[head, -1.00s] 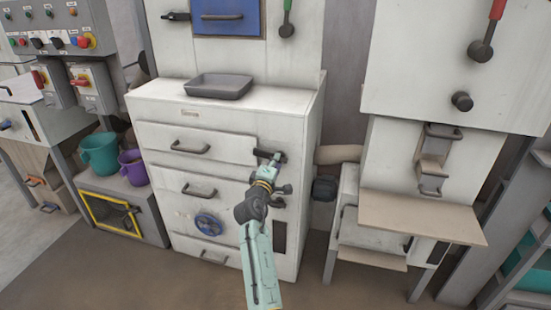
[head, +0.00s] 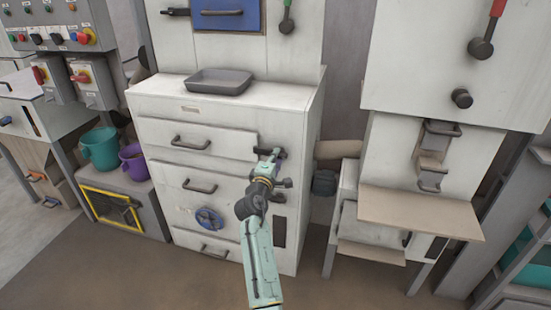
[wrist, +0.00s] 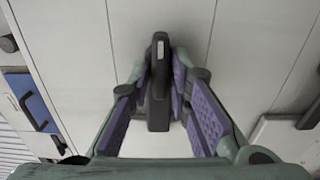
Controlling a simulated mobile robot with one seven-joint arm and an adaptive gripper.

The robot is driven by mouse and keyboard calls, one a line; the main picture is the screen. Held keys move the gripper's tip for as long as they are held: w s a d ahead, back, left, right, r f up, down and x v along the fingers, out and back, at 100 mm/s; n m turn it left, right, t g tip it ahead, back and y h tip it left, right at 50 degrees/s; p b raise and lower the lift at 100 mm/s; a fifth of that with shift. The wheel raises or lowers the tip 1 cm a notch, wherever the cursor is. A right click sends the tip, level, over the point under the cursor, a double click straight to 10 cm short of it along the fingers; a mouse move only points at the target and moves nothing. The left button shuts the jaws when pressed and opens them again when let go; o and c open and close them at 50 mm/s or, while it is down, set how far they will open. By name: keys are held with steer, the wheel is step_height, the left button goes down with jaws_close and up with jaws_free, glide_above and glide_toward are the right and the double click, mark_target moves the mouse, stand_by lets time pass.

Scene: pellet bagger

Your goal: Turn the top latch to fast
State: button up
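The top latch (head: 279,154) is a dark handle at the upper right of the white cabinet front, beside the top drawer. In the head view it lies roughly level, partly covered by my gripper (head: 270,157). In the wrist view the latch handle (wrist: 160,95) is a dark bar between the two purple-padded fingers of my gripper (wrist: 162,78). The pads lie close against both its sides, so the gripper looks shut on it. The latch's lower mounting and any position marks are not readable.
A lower dark latch (head: 285,183) sits just below my gripper. Drawer handles (head: 190,143) stick out to the left. A grey tray (head: 219,81) rests on the cabinet top. A beige shelf (head: 420,212) juts out at right. The floor in front is clear.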

steer(key=shift+o, duration=1.2)
steer(key=v, duration=1.2)
